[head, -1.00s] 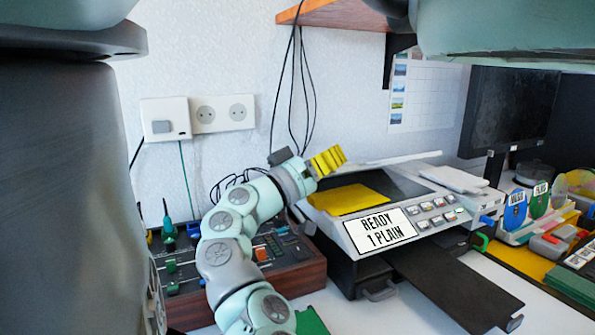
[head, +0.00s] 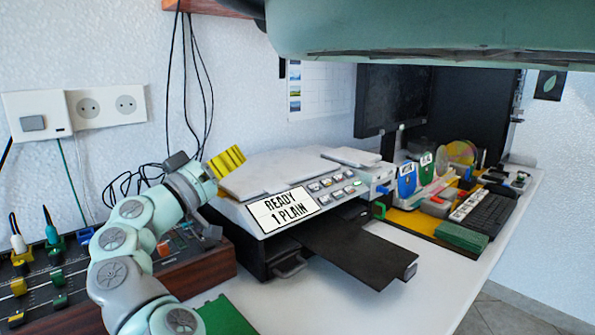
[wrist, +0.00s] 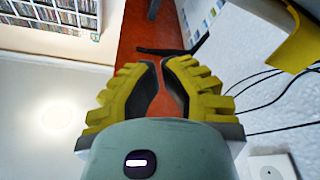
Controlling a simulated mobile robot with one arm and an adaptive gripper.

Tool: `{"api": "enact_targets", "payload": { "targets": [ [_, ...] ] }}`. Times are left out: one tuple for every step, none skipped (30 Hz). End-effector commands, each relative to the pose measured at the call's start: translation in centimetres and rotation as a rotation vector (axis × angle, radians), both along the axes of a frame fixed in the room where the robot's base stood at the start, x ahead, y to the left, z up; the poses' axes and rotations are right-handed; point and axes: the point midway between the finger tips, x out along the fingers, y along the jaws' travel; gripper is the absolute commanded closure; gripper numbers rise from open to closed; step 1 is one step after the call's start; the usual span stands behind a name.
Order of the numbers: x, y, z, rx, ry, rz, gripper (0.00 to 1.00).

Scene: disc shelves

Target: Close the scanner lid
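The scanner (head: 262,226) stands on the white desk, with a "READY 1 PLAIN" label and buttons on its sloped front. Its pale grey lid (head: 285,170) lies down over the top, looking flat; I cannot tell whether a thin gap remains. My gripper (head: 228,161) is at the lid's left edge, pointing up and right, and I cannot tell if it touches. In the wrist view my gripper's ridged yellow fingers (wrist: 162,64) have their tips nearly together, with nothing held. A yellow piece (wrist: 298,42) shows at the upper right there, perhaps the sheet's edge.
A mixer-like control box (head: 190,262) stands left of the scanner under my arm. A black tray (head: 350,252) sticks out in front. Cables (head: 190,90) hang behind. A wooden shelf (wrist: 137,40) is overhead. Desk items and a keyboard (head: 487,213) lie to the right.

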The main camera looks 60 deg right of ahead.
Motion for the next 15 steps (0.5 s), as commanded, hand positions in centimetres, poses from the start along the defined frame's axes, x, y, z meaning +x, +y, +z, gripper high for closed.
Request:
{"api": "enact_targets", "payload": {
  "targets": [
    [0.1, 0.2, -0.1, -0.001, 0.001, 0.003, 1.0],
    [0.2, 0.4, -0.1, -0.001, 0.001, 0.004, 1.0],
    [0.3, 0.8, -0.2, -0.002, 0.003, 0.005, 1.0],
    [0.3, 1.2, -0.3, -0.002, 0.004, 0.006, 1.0],
    [0.3, 1.6, -0.5, -0.002, 0.005, 0.007, 1.0],
    [0.3, 2.2, -0.7, -0.001, 0.006, 0.005, 1.0],
    [0.4, 2.8, -0.9, 0.0, 0.006, 0.007, 1.0],
    [0.5, 3.5, -1.1, -0.002, 0.006, 0.012, 1.0],
    [0.6, 4.3, -1.3, -0.001, 0.004, 0.011, 1.0],
    [0.7, 5.0, -1.5, -0.002, 0.005, 0.011, 1.0],
    [0.7, 5.6, -1.7, -0.003, 0.006, 0.011, 1.0],
    [0.7, 6.4, -2.0, -0.001, 0.006, 0.01, 1.0],
    [0.8, 7.0, -2.2, -0.001, 0.007, 0.01, 1.0],
    [0.9, 7.6, -2.3, -0.002, 0.007, 0.012, 1.0],
    [0.9, 8.4, -2.5, -0.003, 0.003, 0.01, 1.0]
  ]
}}
